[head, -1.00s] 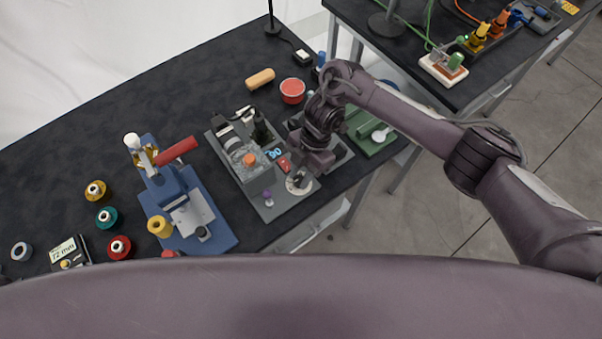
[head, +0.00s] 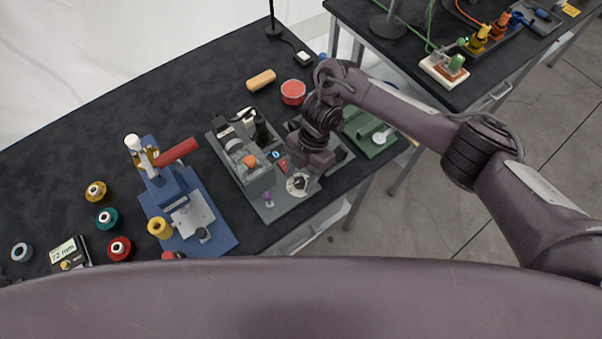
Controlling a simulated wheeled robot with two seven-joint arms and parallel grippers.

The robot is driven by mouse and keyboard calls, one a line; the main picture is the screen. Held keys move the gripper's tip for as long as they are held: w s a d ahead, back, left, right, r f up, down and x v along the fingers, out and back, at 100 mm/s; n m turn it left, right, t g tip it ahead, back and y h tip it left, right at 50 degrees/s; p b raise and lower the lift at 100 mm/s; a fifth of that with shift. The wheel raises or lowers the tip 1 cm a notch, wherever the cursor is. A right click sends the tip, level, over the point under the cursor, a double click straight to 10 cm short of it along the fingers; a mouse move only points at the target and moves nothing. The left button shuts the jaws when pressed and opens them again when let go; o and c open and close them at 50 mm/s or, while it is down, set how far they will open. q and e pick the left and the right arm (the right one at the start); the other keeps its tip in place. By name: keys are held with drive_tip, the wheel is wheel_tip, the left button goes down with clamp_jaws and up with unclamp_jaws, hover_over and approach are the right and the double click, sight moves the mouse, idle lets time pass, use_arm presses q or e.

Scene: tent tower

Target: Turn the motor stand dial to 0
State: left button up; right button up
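The grey motor stand (head: 277,211) stands near the table's right front edge. Its dial (head: 292,190) is a pale disc with a dark knob at the stand's front right corner. The stand's small display (head: 276,155) shows a blue figure that looks like 0. My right gripper (head: 302,176) points down at the dial from the far right side. Its fingertips are small and dark against the knob, so I cannot tell whether they touch it or how far apart they are. My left gripper is out of view.
A blue press (head: 215,232) with a red handle stands left of the stand. Several coloured spools, one of them teal (head: 106,218), lie at the left. The table's back left is clear.

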sight(308, 174)
drive_tip(key=v, duration=0.7)
drive_tip(key=shift+r, duration=0.4)
drive_tip(key=shift+f, duration=0.1)
